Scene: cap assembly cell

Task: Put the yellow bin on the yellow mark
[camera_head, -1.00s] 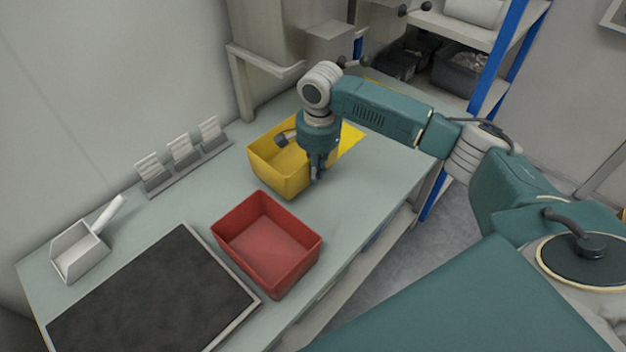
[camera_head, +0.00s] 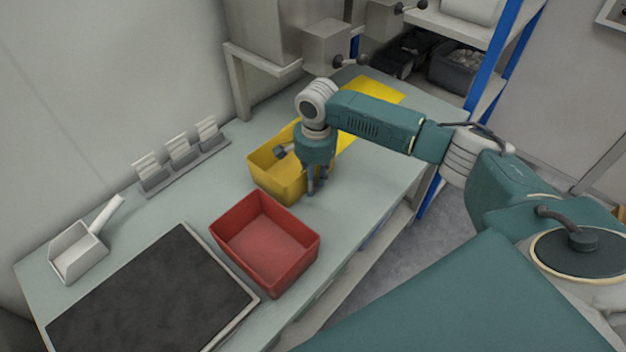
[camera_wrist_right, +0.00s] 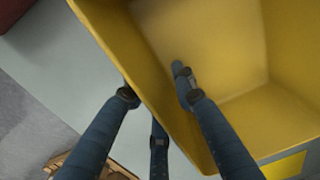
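The yellow bin (camera_head: 270,177) stands on the bench behind the red bin, and it fills much of the right wrist view (camera_wrist_right: 205,40). The yellow mark (camera_head: 378,90) is a flat patch on the bench beyond the bin, partly hidden by my right arm. My right gripper (camera_head: 317,190) points down at the bin's near right wall. In the wrist view one finger of the gripper (camera_wrist_right: 155,92) is inside the bin and two are outside, with the wall between them. The fingers look spread, not clamped. My left gripper is not in view.
The red bin (camera_head: 230,226) stands close in front of the yellow bin. A dark mat (camera_head: 150,300), a white scoop (camera_head: 80,250) and a small card rack (camera_head: 185,165) are to the left. A grey box-like fixture (camera_head: 330,45) stands behind the bench.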

